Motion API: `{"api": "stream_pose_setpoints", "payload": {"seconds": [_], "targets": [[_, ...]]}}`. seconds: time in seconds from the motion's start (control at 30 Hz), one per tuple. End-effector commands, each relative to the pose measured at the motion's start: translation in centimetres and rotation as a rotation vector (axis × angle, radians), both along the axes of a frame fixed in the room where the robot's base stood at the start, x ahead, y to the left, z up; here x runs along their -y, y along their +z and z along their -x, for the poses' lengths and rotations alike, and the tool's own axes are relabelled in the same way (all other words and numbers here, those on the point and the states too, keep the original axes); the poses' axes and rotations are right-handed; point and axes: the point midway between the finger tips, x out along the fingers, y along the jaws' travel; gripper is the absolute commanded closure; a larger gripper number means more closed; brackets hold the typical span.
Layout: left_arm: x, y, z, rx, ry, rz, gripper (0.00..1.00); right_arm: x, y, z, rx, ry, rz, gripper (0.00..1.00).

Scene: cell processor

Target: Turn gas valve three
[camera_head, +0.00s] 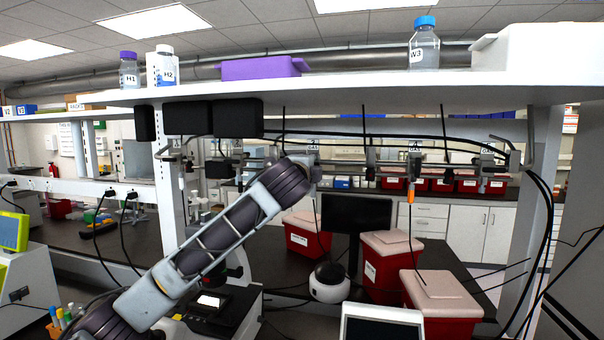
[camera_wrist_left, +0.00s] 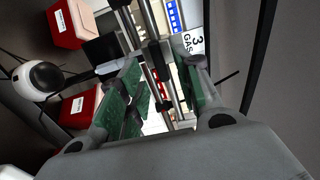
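The label for gas valve three (camera_wrist_left: 193,41) shows at the top right of the left wrist view, tilted. In the head view, a small gas label (camera_head: 313,147) sits under the shelf beside the end of my left arm, where the valve is mostly hidden. My left gripper (camera_wrist_left: 160,85) is open, its green-padded fingers spread apart on either side of the metal pipework. A dark, lever-like part (camera_wrist_left: 128,100) shows close to the left-hand finger; I cannot tell whether they touch. The gripper's fingers are hidden behind my arm in the head view. My right gripper is not in view.
A white shelf (camera_head: 350,93) with bottles and a purple box (camera_head: 262,67) runs above the valves. Another valve with an orange tip (camera_head: 410,190) hangs to the right. Red bins (camera_head: 390,275) and a monitor (camera_head: 356,214) stand beyond. Black cables hang at the right.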

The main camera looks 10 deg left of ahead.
Motion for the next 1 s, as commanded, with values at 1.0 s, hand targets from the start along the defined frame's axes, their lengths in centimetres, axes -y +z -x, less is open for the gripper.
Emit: {"api": "stream_pose_setpoints", "payload": {"seconds": [1.0], "targets": [[0.1,-0.1,8.8,-0.002,0.0,0.0,0.66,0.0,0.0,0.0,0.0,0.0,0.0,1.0]]}}
